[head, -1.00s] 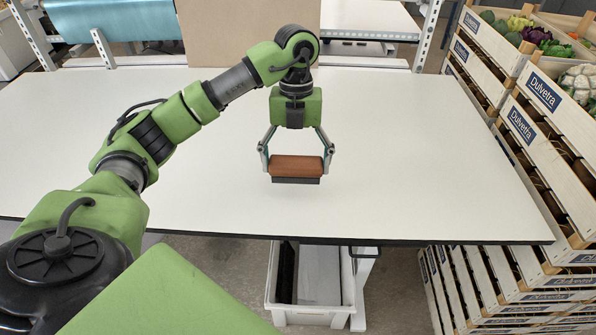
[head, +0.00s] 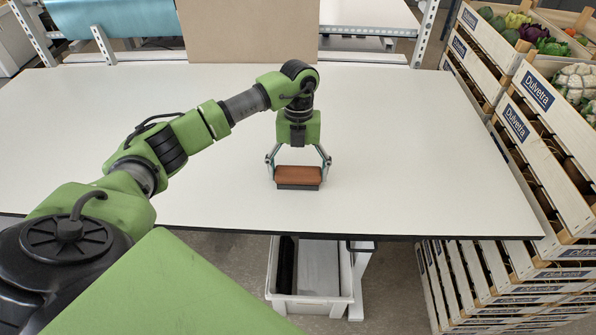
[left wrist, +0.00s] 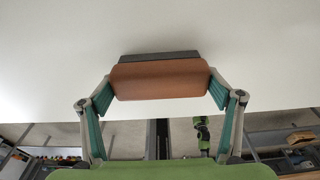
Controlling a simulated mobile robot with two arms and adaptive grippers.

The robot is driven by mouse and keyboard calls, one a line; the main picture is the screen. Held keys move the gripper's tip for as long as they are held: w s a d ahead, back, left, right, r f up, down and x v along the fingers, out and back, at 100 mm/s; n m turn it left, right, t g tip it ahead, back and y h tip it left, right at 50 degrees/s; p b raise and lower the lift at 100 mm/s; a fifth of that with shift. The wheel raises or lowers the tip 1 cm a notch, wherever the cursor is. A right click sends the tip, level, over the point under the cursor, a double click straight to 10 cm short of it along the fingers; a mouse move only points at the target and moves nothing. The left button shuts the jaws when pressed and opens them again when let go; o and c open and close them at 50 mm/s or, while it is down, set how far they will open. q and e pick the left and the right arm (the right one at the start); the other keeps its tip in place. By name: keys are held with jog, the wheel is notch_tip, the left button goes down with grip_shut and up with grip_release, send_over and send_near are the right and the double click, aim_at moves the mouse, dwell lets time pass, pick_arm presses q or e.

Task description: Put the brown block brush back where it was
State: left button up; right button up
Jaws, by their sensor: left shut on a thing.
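The brown block brush (head: 298,175) has a brown block on top and a dark bristle side below. It is upright at the middle of the white table (head: 400,150), near the front edge. My left gripper (head: 298,172) points down and is shut on the brush's two ends. The brush also shows between the fingers in the left wrist view (left wrist: 160,80). I cannot tell whether its bristles touch the table top. My right gripper is not in view.
Stacked wooden crates (head: 535,130) with vegetables stand along the right side. A brown board (head: 248,30) stands at the back of the table. A white bin (head: 312,285) is below the front edge. The table around the brush is clear.

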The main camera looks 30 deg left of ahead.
aim_at(299, 166)
pick_arm(q)
jog(key=o, duration=1.1)
jog(key=shift+f, duration=0.1)
jog(key=shift+c, duration=0.2)
jog(key=shift+r, duration=0.3)
jog(key=shift+w+r, duration=0.15)
jog(key=shift+r, duration=0.1)
jog(key=r+b, duration=0.1)
jog(key=r, duration=0.2)
jog(key=r+b, duration=0.1)
jog(key=r, duration=0.2)
jog(key=w+r+b, duration=0.1)
jog(key=r, duration=0.2)
jog(key=shift+w+a+r, duration=0.1)
jog(key=shift+a+r, duration=0.4)
jog(key=shift+r, duration=0.6)
jog(key=shift+f, duration=0.1)
